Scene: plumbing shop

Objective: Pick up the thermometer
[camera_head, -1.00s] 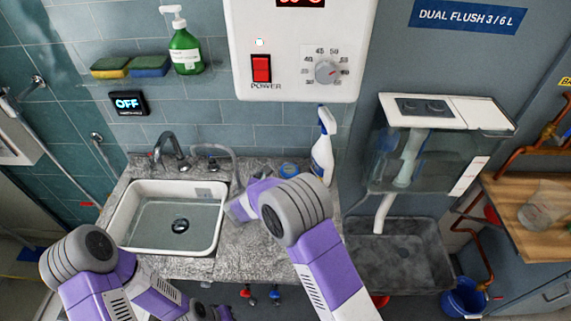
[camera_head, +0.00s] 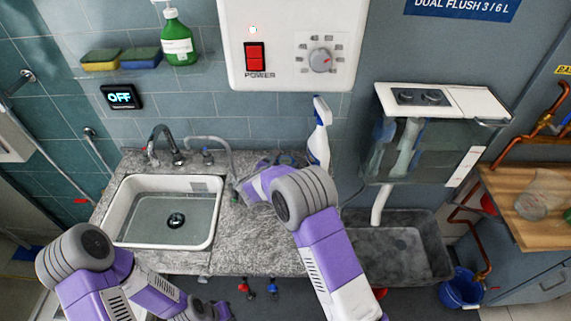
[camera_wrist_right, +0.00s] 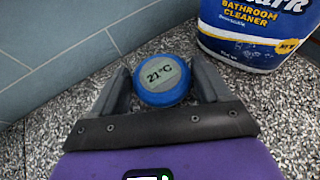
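The thermometer is a round blue disc (camera_wrist_right: 161,82) with a grey display reading 21°C. In the right wrist view it lies on the speckled counter between the two dark fingers of my right gripper (camera_wrist_right: 161,75). The fingers stand apart on either side of it, with narrow gaps visible. In the head view my right forearm and wrist hide most of the thermometer, at the back of the counter near the wall. My left arm is low at the left in the head view, and its hand (camera_head: 205,310) is at the bottom edge, its fingers unclear.
A spray bottle of bathroom cleaner (camera_head: 319,135) stands close beside the thermometer, also large in the wrist view (camera_wrist_right: 255,35). The tiled wall is just behind. A sink (camera_head: 165,212) with a tap is to the left. A grey basin (camera_head: 400,250) is to the right.

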